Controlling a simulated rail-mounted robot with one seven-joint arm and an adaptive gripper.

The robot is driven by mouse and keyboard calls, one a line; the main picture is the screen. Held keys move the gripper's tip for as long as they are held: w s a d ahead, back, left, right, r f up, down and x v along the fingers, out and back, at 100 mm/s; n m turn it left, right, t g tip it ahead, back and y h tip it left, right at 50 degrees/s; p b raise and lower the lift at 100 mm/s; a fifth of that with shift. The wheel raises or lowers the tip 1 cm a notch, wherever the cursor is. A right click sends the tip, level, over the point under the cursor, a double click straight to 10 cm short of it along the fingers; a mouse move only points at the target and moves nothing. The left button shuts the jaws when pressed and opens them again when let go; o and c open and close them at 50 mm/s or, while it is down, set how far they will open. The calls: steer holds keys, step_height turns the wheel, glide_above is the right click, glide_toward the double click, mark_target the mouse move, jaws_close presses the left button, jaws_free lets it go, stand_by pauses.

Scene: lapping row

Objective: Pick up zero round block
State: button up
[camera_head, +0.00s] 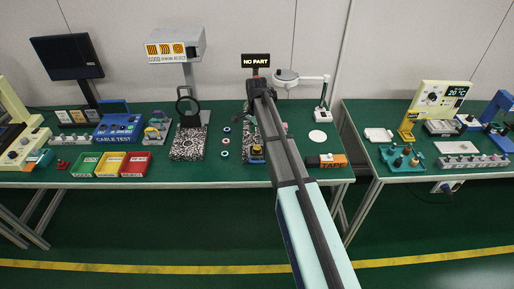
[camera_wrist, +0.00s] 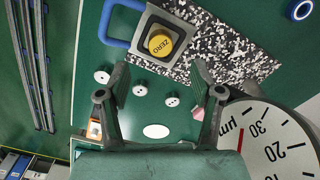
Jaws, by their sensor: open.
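The zero round block is a yellow disc marked ZERO (camera_wrist: 160,43), seen in the wrist view on a dark square holder (camera_wrist: 144,24) with a blue loop handle (camera_wrist: 108,22). The holder is at the end of a black-and-white speckled plate (camera_wrist: 225,48). My gripper (camera_wrist: 159,80) is open and empty. Its two fingers are spread apart, with the block beyond the gap between their tips in the picture. The fingers do not touch the block. In the head view my arm hides part of this area.
A large µm dial (camera_wrist: 272,145) is close to the right finger in the wrist view. Small white discs (camera_wrist: 140,90) lie nearby. In the head view, an orange tape box (camera_head: 333,160) is right of my arm and coloured rings (camera_head: 225,141) are left of it.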

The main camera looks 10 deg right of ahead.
mark_target(257, 148)
steer(key=shift+d+f+p, duration=0.1)
steer(key=shift+f+p, duration=1.25)
steer(key=shift+f, duration=2.1)
steer(key=shift+c, duration=0.3)
jaws_close()
